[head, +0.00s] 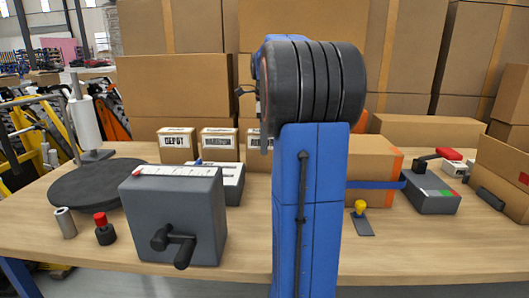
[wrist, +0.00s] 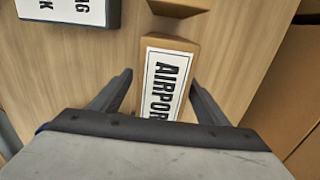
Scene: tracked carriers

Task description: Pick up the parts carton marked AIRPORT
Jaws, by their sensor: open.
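The parts carton marked AIRPORT (wrist: 168,78) shows in the wrist view, a small brown box with a white label in black letters. Its near end is hidden behind my gripper body. My gripper (wrist: 160,80) is open, with one finger on each side of the carton and visible gaps between. It holds nothing. In the head view my blue arm hides my gripper. Small labelled cartons stand at the back of the table there, one at the left (head: 178,146) and one beside it (head: 218,136); their labels are too small to read surely.
A grey box with a crank (head: 175,215), a dark round turntable (head: 95,188) and a red-topped stamp (head: 104,229) stand on the left of the wooden table. A grey device (head: 430,192) stands at right. Large cartons (head: 174,88) wall the back. The front right is mostly clear.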

